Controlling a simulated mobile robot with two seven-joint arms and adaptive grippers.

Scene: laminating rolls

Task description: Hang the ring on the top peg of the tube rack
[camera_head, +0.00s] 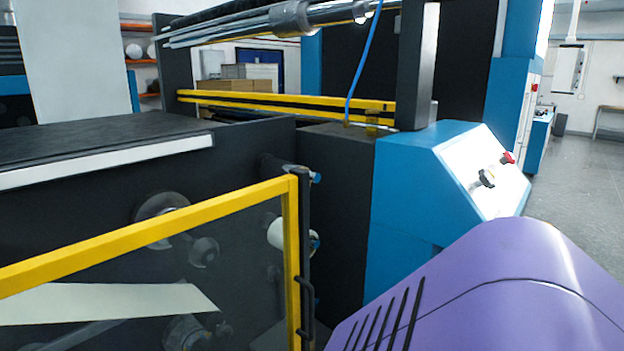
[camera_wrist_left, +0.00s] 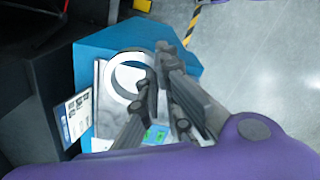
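A white ring (camera_wrist_left: 112,78) shows face-on in the left wrist view, in front of or on the pale top of a blue cabinet. My left gripper (camera_wrist_left: 156,72) is at the ring's right edge. Its dark fingers are close together and hide part of that edge. I cannot tell whether they are shut on the ring or only beside it. The ring and the left gripper do not show in the head view. My right gripper is in neither view. I cannot make out the tube rack or its top peg for certain in either view.
A yellow-framed guard (camera_head: 291,235) stands in front of the dark machine (camera_head: 250,150), with rollers behind its clear panel. A blue cabinet (camera_head: 405,205) with a sloped white knob panel stands right of it. Grey floor (camera_wrist_left: 260,65) is open at the wrist view's right.

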